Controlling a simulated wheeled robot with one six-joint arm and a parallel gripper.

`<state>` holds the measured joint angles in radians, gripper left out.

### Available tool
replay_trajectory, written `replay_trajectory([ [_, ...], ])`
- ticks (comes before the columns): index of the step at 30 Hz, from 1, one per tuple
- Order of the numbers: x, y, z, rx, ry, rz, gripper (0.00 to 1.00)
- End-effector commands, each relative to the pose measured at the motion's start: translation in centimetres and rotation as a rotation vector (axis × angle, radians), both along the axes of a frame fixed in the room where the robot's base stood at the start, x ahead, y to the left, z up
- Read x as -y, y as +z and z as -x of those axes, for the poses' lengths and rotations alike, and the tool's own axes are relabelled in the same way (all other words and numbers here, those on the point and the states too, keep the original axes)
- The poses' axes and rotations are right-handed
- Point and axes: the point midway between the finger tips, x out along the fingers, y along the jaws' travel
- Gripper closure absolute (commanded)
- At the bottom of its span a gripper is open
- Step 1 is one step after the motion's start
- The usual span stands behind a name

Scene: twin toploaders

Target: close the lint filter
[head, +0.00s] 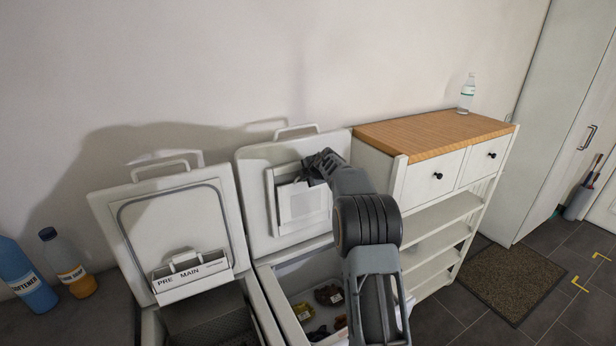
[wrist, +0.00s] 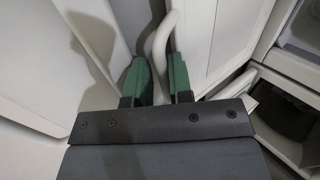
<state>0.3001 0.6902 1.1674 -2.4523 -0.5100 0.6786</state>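The lint filter (head: 302,206) is a white flap on the inner face of the raised right toploader lid (head: 256,178). It appears to lean out from the lid at its top. My gripper (head: 316,166) is at the filter's upper edge and partly hides it. In the wrist view, the two green fingers of my gripper (wrist: 158,82) stand close together on either side of a white curved handle (wrist: 161,42). They look shut on this handle of the filter, though the contact itself is hard to see.
The left toploader's lid (head: 175,215) is also up, with a detergent drawer (head: 192,278) on it. Bottles (head: 78,270) stand at the far left. A wood-topped cabinet (head: 432,137) is close on the right. Coloured items (head: 329,294) lie in the right machine.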

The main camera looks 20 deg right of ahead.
Motion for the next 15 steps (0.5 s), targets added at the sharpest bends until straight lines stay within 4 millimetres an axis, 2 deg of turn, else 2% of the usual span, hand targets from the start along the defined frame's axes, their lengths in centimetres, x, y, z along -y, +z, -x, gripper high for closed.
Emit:
replay_trajectory([
  [4,-0.1,-0.4,0.0,-0.008,0.001,-0.004,0.66],
  [8,0.0,-0.4,0.3,-0.009,0.001,-0.005,0.66],
  [11,0.1,0.3,1.0,-0.007,-0.001,-0.005,0.66],
  [15,0.4,2.0,3.0,-0.001,-0.004,-0.004,0.66],
])
